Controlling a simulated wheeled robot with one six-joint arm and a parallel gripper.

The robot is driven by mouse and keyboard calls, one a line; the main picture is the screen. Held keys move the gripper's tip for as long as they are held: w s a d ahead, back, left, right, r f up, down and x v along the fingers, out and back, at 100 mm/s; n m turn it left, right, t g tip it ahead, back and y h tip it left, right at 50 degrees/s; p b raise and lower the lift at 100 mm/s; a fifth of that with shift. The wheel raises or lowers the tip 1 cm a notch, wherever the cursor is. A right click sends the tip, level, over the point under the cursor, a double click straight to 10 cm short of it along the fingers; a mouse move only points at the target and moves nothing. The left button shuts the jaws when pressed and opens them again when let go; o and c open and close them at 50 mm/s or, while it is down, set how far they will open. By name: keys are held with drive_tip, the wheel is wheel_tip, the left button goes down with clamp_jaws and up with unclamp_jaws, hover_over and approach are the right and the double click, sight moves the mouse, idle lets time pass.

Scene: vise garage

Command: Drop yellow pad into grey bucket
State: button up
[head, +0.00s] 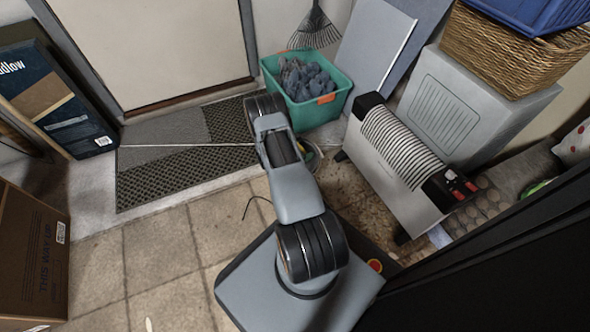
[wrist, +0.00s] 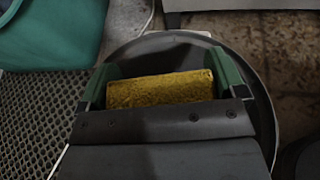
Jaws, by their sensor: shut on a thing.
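The yellow pad (wrist: 165,90) is held between the two green fingers of my gripper (wrist: 168,80) in the wrist view. The round grey bucket (wrist: 262,112) lies behind and below the pad there, with its dark inside showing around the fingers. The pad appears over the bucket's opening; its height above the rim is hard to tell. The gripper body hides the near part of the bucket. In the head view, my arm hides the gripper, the pad and most of the bucket; only a bit of a round rim (head: 315,155) shows beside the arm.
A teal bin (head: 335,112) with grey-blue cloth stands just behind the bucket. A white heater (head: 395,165) stands to the right. A dark mat (head: 150,185) lies to the left by the door. Open tiled floor (head: 165,245) is at the front left.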

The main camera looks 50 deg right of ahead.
drive_tip(key=o, duration=0.6)
drive_tip(key=shift+p+v, duration=2.65)
drive_tip(key=shift+v, duration=4.25)
